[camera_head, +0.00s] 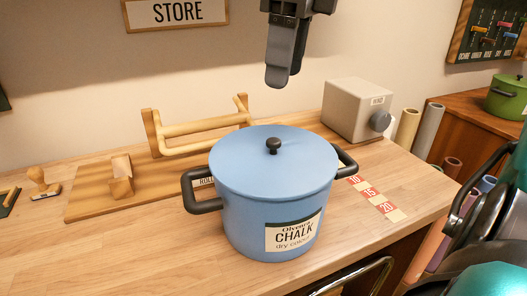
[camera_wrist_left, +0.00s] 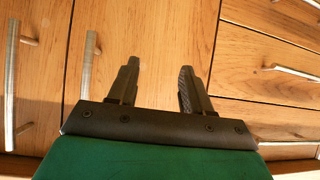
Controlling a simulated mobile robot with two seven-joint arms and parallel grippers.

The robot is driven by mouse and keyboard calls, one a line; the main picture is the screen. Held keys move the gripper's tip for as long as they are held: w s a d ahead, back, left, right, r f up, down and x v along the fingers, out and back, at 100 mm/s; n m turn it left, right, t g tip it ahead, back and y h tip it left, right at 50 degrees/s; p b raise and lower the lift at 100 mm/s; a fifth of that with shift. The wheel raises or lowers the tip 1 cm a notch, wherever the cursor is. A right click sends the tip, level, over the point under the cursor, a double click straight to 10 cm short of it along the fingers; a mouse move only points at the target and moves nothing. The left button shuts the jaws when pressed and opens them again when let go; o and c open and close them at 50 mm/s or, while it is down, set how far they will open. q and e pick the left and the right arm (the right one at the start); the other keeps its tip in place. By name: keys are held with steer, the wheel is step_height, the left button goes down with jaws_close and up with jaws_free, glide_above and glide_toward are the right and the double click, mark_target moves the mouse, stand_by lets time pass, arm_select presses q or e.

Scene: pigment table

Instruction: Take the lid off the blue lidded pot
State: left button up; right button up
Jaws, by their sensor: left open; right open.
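The blue lidded pot (camera_head: 250,222) stands upright on the wooden table, with black side handles and a label reading CHALK. Its flat blue lid (camera_head: 245,165) is seated on top, with a small black knob (camera_head: 273,146) at the middle. My right gripper (camera_head: 283,72) hangs above and behind the knob in the head view, fingers pointing down, open and empty, apart from the lid. My left gripper (camera_wrist_left: 158,68) is open and empty in the left wrist view, facing wooden drawer fronts. It does not show in the head view.
A wooden rack (camera_head: 195,128) on a board stands behind and left of the pot. A grey box with a knob (camera_head: 352,108) is behind right. A red-and-cream numbered strip (camera_head: 372,196) lies right of the pot. A stamp (camera_head: 40,182) is far left. The front left table is clear.

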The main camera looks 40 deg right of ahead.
mark_target(274, 140)
steer(key=f, duration=0.3)
steer(key=f+b, duration=0.1)
steer(key=f, duration=0.3)
steer(key=w+f, duration=0.1)
steer(key=f, duration=0.3)
steer(key=shift+w+a, duration=0.1)
steer(key=shift+a, duration=0.1)
steer(key=shift+c, duration=0.2)
steer(key=shift+r, duration=0.1)
jaws_close()
